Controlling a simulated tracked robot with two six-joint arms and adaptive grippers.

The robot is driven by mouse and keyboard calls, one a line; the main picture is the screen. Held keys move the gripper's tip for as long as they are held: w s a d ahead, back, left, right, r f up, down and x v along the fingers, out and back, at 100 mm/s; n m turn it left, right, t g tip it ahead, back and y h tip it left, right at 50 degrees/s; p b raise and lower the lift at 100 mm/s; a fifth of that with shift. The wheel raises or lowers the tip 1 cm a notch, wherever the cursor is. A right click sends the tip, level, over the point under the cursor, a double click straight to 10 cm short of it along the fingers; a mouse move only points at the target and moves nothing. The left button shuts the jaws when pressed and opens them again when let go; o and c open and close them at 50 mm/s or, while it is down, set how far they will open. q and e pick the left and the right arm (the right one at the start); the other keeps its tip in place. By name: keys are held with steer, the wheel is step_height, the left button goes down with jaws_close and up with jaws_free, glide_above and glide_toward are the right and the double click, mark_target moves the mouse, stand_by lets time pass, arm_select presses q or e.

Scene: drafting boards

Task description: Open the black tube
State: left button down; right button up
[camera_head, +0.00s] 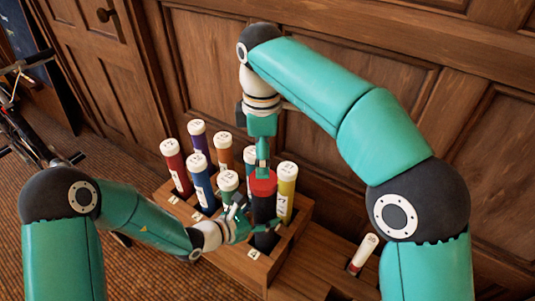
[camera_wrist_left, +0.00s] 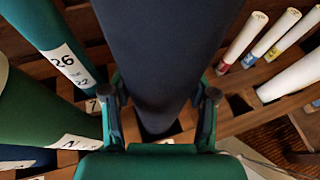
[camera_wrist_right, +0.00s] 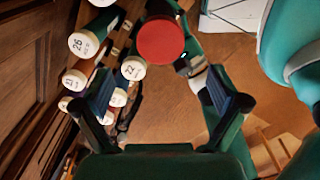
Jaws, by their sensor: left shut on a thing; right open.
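The black tube (camera_head: 264,208) stands upright in the front corner of the wooden rack, with a red cap (camera_head: 263,184) on its top. My left gripper (camera_head: 240,224) is shut on the tube's body below the cap. In the left wrist view the dark tube (camera_wrist_left: 160,50) runs between both fingers (camera_wrist_left: 163,105). My right gripper (camera_head: 262,160) points down just above the red cap. In the right wrist view its fingers (camera_wrist_right: 163,95) are spread and empty, and the red cap (camera_wrist_right: 162,42) shows beyond them. The tube's far side is hidden.
The wooden rack (camera_head: 230,262) holds several white-capped tubes close by, including a yellow one (camera_head: 286,192) right beside the black tube, a blue one (camera_head: 202,187) and a red one (camera_head: 176,168). A small rolled tube (camera_head: 362,254) stands at right. A panelled wall rises behind.

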mark_target(263, 182)
steer(key=m, duration=0.3)
steer(key=shift+r, duration=0.25)
steer(key=shift+s+r+m+y, duration=0.15)
steer(key=shift+r+m+y, duration=0.2)
steer(key=shift+m, duration=0.55)
steer(key=f+m, duration=0.1)
steer(key=f, duration=0.3)
steer(key=f+m, duration=0.1)
steer(key=f, duration=0.4)
steer(key=shift+w+t+y, duration=0.2)
steer(key=shift+t+y, duration=0.05)
steer(key=shift+t, duration=0.15)
steer(key=shift+d, duration=0.1)
steer(key=c, duration=1.4)
steer(key=shift+r, duration=0.1)
steer(key=shift+r, duration=0.25)
